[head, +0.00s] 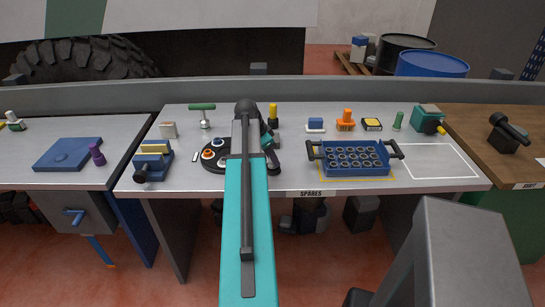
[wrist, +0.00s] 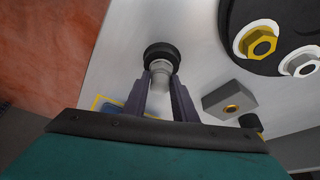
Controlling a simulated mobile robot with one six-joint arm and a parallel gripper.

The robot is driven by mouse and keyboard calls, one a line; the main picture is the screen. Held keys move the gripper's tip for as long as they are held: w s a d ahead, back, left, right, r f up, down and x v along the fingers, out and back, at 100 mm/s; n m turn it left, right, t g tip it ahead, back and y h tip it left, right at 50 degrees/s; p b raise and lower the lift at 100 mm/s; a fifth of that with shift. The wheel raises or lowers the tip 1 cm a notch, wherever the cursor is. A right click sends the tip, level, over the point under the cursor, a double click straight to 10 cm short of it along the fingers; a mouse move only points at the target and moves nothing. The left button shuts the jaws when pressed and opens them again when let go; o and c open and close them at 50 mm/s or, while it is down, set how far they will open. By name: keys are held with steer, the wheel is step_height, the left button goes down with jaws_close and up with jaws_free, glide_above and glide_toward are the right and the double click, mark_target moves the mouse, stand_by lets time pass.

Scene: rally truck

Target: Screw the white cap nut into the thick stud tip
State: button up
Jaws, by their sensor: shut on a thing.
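My gripper (wrist: 161,82) is shut on a pale grey-white hexagonal piece, which looks like the white cap nut (wrist: 160,69), held between its two fingertips. A black round piece (wrist: 158,49) shows just beyond the nut's far end. I cannot tell whether the two are joined or only lined up, and no thick stud tip can be made out. In the head view my arm covers the gripper and the nut. A black round plate (head: 213,168) with coloured hex nuts lies left of my arm; it also shows at the upper right of the wrist view (wrist: 234,12).
A blue crate (head: 352,171) with several round sockets stands right of my arm. A grey block (wrist: 222,98) with an orange-rimmed hole lies right of the fingers. A blue vise-like tool (head: 152,162) stands at left. A white-outlined area (head: 438,160) at right is clear.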

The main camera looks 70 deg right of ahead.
steer(key=shift+w+d+r, duration=0.1)
steer(key=shift+w+d, duration=0.05)
steer(key=shift+w, duration=0.05)
steer(key=shift+m, duration=1.2)
steer(key=shift+m+g+y, duration=0.3)
steer(key=shift+m+y, duration=0.1)
steer(key=shift+m, duration=0.1)
steer(key=shift+m, duration=0.3)
steer(key=shift+d+m, duration=0.1)
steer(key=shift+m, duration=0.2)
steer(key=shift+m+y, duration=0.3)
